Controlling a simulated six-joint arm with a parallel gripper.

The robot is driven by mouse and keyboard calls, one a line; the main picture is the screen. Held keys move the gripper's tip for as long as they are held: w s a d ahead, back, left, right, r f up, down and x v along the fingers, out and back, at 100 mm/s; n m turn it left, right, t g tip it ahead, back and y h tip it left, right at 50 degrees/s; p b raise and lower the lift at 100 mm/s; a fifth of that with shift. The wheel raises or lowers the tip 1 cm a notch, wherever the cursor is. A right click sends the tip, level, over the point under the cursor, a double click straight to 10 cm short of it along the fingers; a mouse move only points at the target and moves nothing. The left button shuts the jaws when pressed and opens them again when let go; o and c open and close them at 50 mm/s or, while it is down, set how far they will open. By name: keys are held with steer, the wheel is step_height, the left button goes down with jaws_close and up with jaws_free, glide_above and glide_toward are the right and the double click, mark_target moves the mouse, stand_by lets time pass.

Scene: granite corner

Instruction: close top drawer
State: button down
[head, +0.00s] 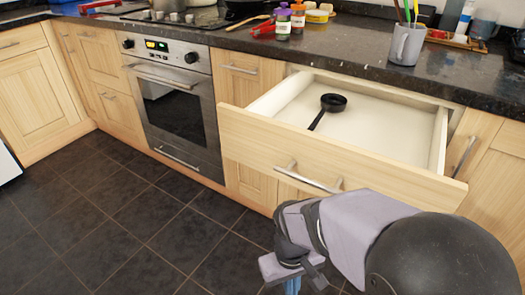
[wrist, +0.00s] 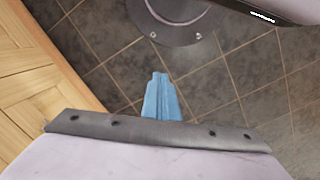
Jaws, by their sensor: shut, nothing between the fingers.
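The top drawer (head: 355,160) is pulled out from under the counter, with a light wood front and a white inside. Its metal bar handle (head: 308,178) is on the outer face. In the wrist view, my gripper's blue fingers (wrist: 160,78) are together and empty, pointing over the dark floor tiles.
An oven (head: 175,95) stands left of the drawer. The dark counter (head: 340,55) above carries jars (head: 283,22), a grey mug (head: 407,44) and other kitchenware. The tiled floor (head: 110,220) is clear at left. A wood cabinet front (wrist: 35,75) shows at left in the wrist view.

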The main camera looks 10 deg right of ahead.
mark_target(254, 145)
steer(key=w+a+r+n+t+h+p, duration=0.1)
steer(key=w+r+n+h+p, duration=0.1)
steer(key=r+n+h+p, duration=0.55)
steer(key=w+a+r+n+h+p, duration=0.15)
steer(key=r+n+h+p, duration=0.25)
steer(key=r+n+p, duration=0.5)
steer(key=w+a+r+n+t+p, duration=0.5)
steer(key=a+r+n+t+p, duration=0.35)
steer(key=a+r+t, duration=0.4)
steer(key=shift+n+h, duration=0.35)
steer(key=shift+n, duration=0.05)
steer(key=x, duration=0.4)
steer(key=f+p+x, duration=0.1)
steer(key=x, duration=0.4)
steer(key=w+a+p+x, duration=0.1)
steer(key=x, duration=0.3)
steer(key=shift+d+f, duration=0.2)
steer(key=shift+f, duration=0.15)
steer(key=shift+w+d, duration=0.1)
steer(key=shift+w, duration=0.05)
